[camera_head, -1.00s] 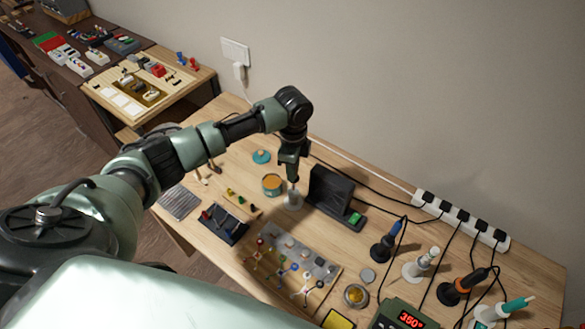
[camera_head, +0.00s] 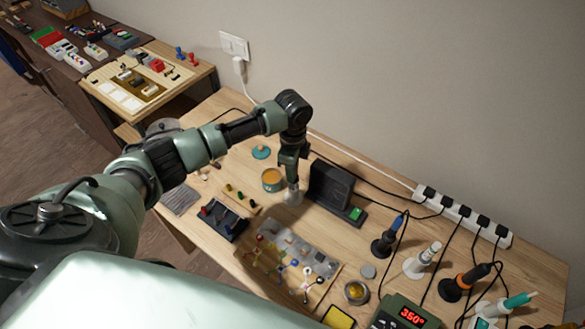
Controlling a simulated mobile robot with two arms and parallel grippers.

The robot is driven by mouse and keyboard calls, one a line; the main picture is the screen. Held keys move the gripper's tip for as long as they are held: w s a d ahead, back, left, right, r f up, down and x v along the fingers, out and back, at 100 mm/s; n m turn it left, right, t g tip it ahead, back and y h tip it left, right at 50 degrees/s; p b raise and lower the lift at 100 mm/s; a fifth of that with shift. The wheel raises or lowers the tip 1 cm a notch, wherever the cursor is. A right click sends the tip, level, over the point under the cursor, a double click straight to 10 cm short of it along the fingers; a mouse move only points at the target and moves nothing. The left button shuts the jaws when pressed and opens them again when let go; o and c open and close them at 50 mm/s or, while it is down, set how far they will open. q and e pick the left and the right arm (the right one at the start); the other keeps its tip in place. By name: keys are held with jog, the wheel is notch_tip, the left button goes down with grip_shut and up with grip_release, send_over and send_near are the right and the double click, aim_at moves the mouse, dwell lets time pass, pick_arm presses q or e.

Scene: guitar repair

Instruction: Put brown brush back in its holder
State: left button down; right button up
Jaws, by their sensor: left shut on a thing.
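My left gripper (camera_head: 291,178) points down at the middle of the wooden workbench, just above a small pale grey cup-like holder (camera_head: 293,197). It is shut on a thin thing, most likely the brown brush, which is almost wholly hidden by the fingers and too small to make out. The gripper's tip is at or just over the holder's mouth; I cannot tell whether the brush is inside it. My right gripper is not in view.
A dark upright block (camera_head: 328,184) stands close right of the gripper. An orange-topped tin (camera_head: 272,179) is close left. Soldering irons in stands (camera_head: 453,288), cables and a power strip (camera_head: 460,212) fill the right.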

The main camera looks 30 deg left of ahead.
pick_arm(q)
jog(key=shift+f, duration=0.65)
jog(key=shift+f, duration=0.2)
jog(key=shift+f, duration=0.2)
jog(key=shift+f, duration=0.1)
jog(key=shift+f+b, duration=0.55)
jog(key=shift+f, duration=0.2)
